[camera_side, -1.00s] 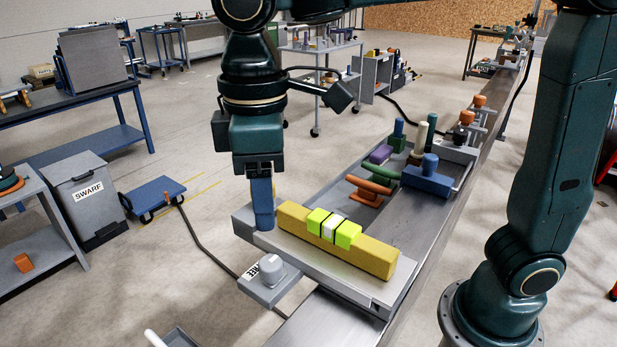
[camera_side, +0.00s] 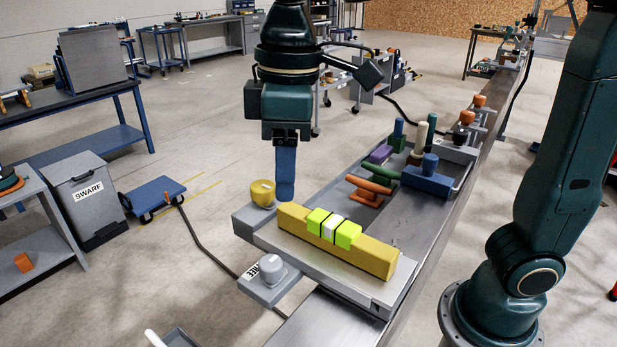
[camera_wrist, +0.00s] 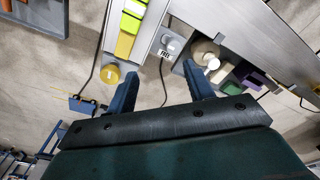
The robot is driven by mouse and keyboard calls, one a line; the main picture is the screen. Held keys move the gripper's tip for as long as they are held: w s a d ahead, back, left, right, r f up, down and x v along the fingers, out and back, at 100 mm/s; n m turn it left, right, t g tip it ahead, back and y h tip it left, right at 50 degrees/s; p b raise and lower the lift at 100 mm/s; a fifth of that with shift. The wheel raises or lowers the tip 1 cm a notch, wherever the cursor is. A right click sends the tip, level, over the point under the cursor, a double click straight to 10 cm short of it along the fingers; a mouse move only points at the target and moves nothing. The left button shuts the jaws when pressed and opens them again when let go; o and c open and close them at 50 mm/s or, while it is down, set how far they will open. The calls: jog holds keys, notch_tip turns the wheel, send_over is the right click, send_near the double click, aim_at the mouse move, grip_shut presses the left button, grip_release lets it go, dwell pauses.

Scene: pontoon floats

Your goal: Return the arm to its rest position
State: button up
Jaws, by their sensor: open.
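My gripper (camera_side: 286,199) hangs pointing down above the work, its blue fingers overlapping into one shape in the side view. The wrist view shows the two fingers (camera_wrist: 160,69) apart with nothing between them. In the side view the fingertips are to the right of a yellow round knob (camera_side: 263,192) and behind the far end of a long yellow block (camera_side: 368,254). The knob stands on the corner of a grey fixture (camera_side: 342,288). The knob also shows in the wrist view (camera_wrist: 110,74), left of the fingers. No contact with the gripper shows.
Green and white pieces (camera_side: 334,228) straddle the yellow block. A grey knob (camera_side: 271,268) on a plate marked FREE stands at the fixture's near side. Several coloured blocks and pegs, including a blue block (camera_side: 427,182), stand farther along the rail.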

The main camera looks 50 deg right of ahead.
jog(key=s+d+f+m+t, duration=0.2)
jog(key=s+d+f+m, duration=0.1)
jog(key=d, duration=0.6)
jog(key=s+d+f+m+t, duration=0.3)
jog(key=s+d+m, duration=0.1)
jog(key=s+d, duration=0.4)
jog(key=shift+d+m, duration=0.4)
jog(key=shift+d, duration=0.05)
